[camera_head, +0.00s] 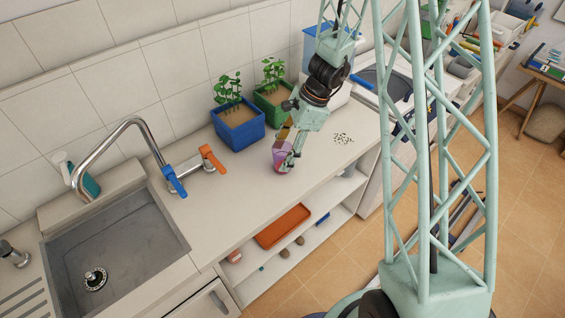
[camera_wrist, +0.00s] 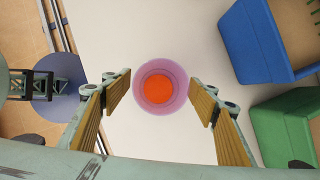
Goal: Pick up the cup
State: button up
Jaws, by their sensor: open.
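The cup (camera_head: 280,156) is pinkish purple and stands upright on the pale counter (camera_head: 241,196), in front of the plant pots. In the wrist view the cup (camera_wrist: 161,68) shows from above with an orange-red inside bottom. My gripper (camera_head: 289,150) points down at the cup and partly covers it in the head view. In the wrist view my gripper (camera_wrist: 161,92) is open, with ribbed tan finger pads left and right of the cup. Gaps show between the pads and the cup. Their height relative to the rim is hard to tell.
A blue pot (camera_head: 238,130) and a green pot (camera_head: 271,104) with plants stand close behind the cup. A sink (camera_head: 115,250) with a curved tap is at left. The counter's front edge is near.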

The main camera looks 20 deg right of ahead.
aim_at(283, 147)
dwell(0.4)
jog(key=c, duration=0.9)
jog(key=shift+c, duration=0.2)
jog(key=shift+r, duration=0.1)
jog(key=shift+r, duration=1.55)
jog(key=shift+s+d+r, duration=0.1)
jog(key=shift+s+r, duration=0.05)
jog(key=s+d+b, duration=0.1)
jog(key=s+d, duration=0.2)
jog(key=s, duration=0.4)
jog(key=s+d+r, duration=0.1)
jog(key=s+d, duration=0.2)
jog(key=s, duration=0.4)
jog(key=shift+d+r+b, duration=0.2)
jog(key=shift+d+b, duration=0.1)
jog(key=shift+b, duration=0.05)
jog(key=shift+s, duration=0.1)
